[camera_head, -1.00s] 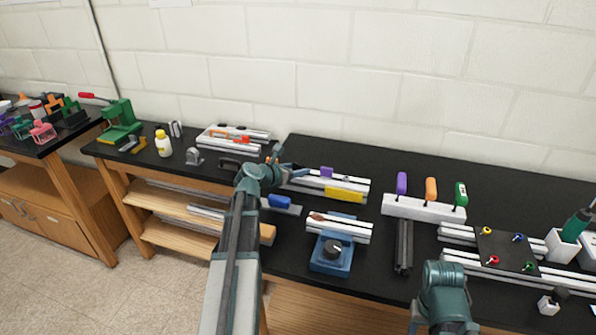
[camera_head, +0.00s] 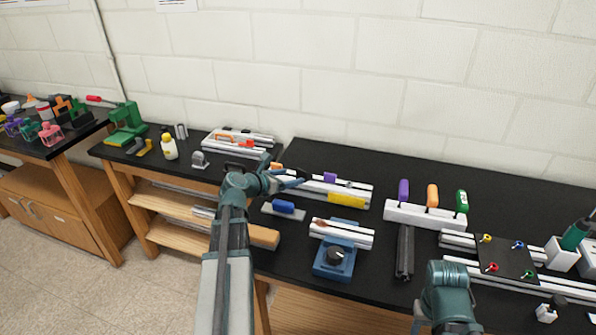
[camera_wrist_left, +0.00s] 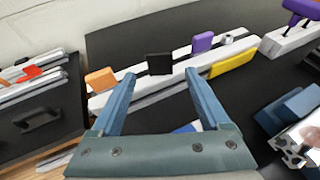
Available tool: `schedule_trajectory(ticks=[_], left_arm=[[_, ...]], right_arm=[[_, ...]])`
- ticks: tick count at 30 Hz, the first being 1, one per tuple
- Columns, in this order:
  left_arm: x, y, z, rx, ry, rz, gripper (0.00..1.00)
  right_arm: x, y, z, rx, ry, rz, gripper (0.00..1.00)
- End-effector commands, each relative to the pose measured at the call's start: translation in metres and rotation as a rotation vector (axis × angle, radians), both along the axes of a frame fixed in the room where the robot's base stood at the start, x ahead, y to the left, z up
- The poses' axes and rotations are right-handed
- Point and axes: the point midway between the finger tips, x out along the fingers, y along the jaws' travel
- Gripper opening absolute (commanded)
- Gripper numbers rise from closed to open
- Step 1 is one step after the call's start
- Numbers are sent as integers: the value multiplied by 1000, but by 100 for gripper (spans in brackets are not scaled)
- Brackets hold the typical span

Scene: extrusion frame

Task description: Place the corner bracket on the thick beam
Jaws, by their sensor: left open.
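A small black upright piece (camera_wrist_left: 159,64), which looks like the corner bracket, stands on a pale slotted beam (camera_wrist_left: 119,96). In the head view this beam (camera_head: 313,187) lies across the black bench, and the black piece is small and partly hidden by my fingers. My left gripper (camera_wrist_left: 160,76) is open, with its blue fingertips apart on either side of the black piece and short of it as seen from the wrist. In the head view the left gripper (camera_head: 298,178) is at the beam's left part. My right gripper is out of view; only a link of that arm shows.
The beam also carries an orange block (camera_wrist_left: 101,79), a purple block (camera_wrist_left: 203,42) and a yellow block (camera_wrist_left: 232,64). A blue block (camera_head: 283,206) lies in front. A blue fixture with a dark knob (camera_head: 335,257) holds another beam. Bare bench lies behind the beam.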

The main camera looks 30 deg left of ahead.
Motion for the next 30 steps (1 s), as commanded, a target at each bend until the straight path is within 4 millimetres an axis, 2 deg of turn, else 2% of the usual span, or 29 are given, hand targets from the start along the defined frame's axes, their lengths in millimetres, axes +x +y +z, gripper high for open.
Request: schedule_trajectory(ticks=[1,3,9,30], left_arm=[[-12,0,8,0,0,2,79],[-23,2,12,-1,0,3,79],[-41,6,18,-1,0,1,79],[-46,7,21,0,0,-1,79]], right_arm=[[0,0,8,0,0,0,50],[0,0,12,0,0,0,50],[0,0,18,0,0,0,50],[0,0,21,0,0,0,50]])
